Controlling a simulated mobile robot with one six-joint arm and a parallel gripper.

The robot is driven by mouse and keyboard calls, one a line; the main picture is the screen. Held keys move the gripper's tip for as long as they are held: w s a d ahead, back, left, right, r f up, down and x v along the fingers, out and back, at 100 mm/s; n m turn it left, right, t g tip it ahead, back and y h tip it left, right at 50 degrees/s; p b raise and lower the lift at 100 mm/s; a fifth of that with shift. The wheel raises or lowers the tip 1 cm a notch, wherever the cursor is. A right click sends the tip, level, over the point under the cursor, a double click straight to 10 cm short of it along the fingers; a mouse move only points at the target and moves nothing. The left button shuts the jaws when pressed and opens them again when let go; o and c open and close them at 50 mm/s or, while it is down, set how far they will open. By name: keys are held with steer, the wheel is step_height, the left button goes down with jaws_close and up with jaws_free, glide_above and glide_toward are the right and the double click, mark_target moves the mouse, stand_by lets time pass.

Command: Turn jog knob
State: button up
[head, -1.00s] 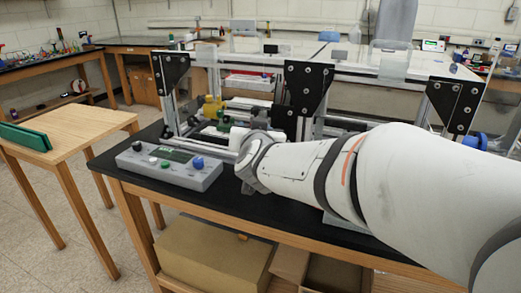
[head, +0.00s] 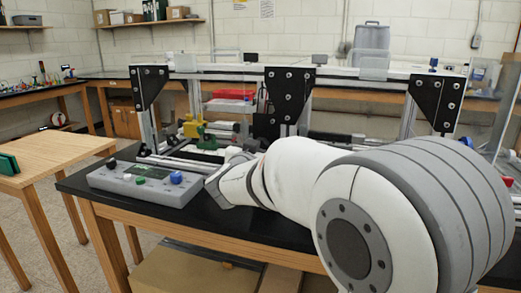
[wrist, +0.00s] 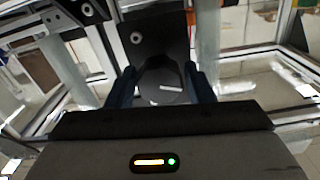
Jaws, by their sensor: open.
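A grey control panel (head: 140,188) lies near the front left of the black bench top in the head view. It carries a blue knob (head: 177,178), a black knob (head: 111,164), a small red button and a green display (head: 150,172). Which one is the jog knob is not labelled legibly; the blue one is the largest. My arm's wrist is just right of the panel, apart from the blue knob, and hides my gripper's fingers there. In the wrist view my gripper (wrist: 162,86) is open, its fingers facing a dark bracket plate (wrist: 158,45). No knob shows there.
An aluminium extrusion frame with black corner brackets (head: 290,92) stands behind the panel. A yellow and green fixture (head: 194,127) sits inside it. A wooden table (head: 50,160) is at the left. The bench's front edge is close to the panel.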

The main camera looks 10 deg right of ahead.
steer(key=shift+w+d, duration=0.25)
steer(key=shift+w, duration=0.1)
steer(key=shift+c, duration=0.5)
steer(key=c, duration=0.6)
steer(key=shift+p, duration=0.4)
